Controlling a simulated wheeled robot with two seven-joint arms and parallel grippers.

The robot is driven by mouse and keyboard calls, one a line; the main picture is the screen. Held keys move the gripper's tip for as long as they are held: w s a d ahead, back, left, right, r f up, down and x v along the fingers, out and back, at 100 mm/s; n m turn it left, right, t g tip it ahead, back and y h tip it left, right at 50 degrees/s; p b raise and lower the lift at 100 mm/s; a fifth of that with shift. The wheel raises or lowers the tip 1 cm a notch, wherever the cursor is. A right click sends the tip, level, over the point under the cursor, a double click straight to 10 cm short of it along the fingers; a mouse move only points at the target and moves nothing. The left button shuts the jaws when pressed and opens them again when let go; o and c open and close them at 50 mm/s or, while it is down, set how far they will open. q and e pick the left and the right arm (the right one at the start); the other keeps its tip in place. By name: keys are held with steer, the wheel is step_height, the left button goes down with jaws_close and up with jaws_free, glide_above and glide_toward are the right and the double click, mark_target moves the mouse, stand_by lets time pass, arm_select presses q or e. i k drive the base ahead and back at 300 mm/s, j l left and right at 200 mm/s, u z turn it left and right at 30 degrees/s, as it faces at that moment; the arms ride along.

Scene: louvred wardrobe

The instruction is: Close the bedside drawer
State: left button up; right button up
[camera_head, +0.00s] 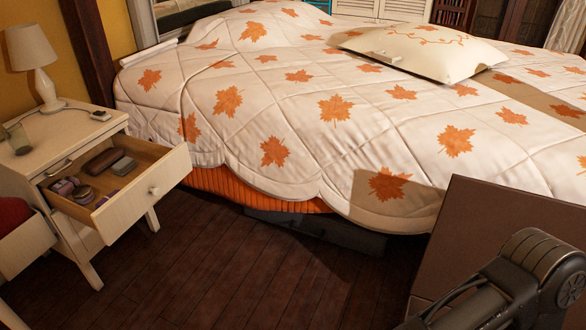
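The cream bedside table (62,132) stands at the left of the head view. Its drawer (148,196) is pulled out toward the lower right, with a round knob (154,190) on its front. Inside the open drawer lie a brown case (104,161) and several small dark and purplish items (72,189). Neither gripper shows. A dark arm link of mine is at the lower right, well apart from the drawer.
A bed with a leaf-patterned quilt (335,108) fills the middle and right. A brown panel (500,240) is at the lower right. The wooden floor (230,275) before the drawer is clear.

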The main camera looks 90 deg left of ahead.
mark_target(159, 167)
steer(key=u, duration=3.8)
steer(key=i+j, duration=0.75)
steer(key=i+z, duration=0.15)
steer(key=z, duration=1.65)
